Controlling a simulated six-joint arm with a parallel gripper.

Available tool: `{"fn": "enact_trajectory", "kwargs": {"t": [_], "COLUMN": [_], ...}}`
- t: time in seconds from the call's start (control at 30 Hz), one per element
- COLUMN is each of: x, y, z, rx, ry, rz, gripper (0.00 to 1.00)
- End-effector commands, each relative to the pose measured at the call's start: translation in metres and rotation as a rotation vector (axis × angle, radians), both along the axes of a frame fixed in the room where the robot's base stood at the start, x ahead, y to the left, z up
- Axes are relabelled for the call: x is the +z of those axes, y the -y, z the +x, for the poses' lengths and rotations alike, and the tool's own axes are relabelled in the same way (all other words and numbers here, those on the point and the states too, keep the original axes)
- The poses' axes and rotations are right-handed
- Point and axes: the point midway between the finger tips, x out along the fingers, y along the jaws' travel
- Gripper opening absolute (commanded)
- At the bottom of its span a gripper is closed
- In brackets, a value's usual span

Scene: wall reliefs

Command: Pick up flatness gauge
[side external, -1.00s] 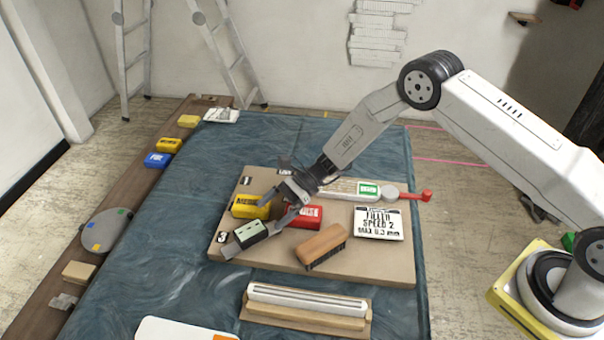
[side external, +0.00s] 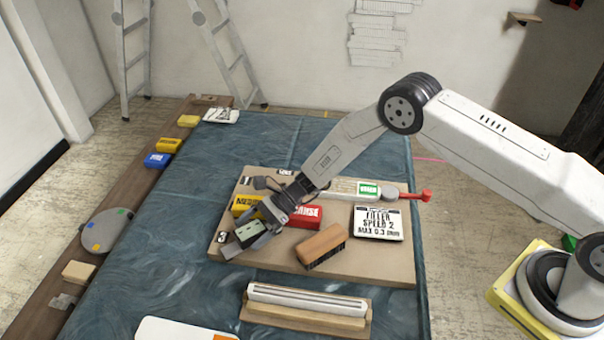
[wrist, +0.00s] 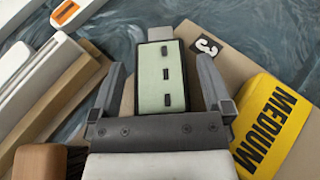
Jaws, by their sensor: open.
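The flatness gauge, as I take it, is a dark-sided block with a pale green face and several dark slots (side external: 246,232). It lies at the left front corner of the tan board, with a grey end sticking out. In the wrist view, the gauge (wrist: 160,85) lies between the two fingers of my gripper (wrist: 161,72), its grey end pointing away from me. A gap shows on each side, so the fingers are open beside it. In the side view my gripper (side external: 252,240) is low over the gauge and hides part of it.
A yellow MEDIUM block (wrist: 268,125) is close to the right finger. A red block (side external: 308,216), a wooden-backed brush (side external: 320,243) and a sign card (side external: 378,223) share the board (side external: 375,273). A long bar in a wooden holder (side external: 305,318) lies in front.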

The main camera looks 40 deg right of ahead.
Motion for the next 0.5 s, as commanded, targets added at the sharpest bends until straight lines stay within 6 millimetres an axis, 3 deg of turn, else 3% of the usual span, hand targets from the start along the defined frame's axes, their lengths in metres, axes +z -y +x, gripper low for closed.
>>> {"fn": "enact_trajectory", "kwargs": {"t": [0.5], "x": [-0.0029], "y": [-0.0074], "z": [0.0002], "rx": [-0.001], "ry": [0.000], "rz": [0.000], "gripper": [1.00]}}
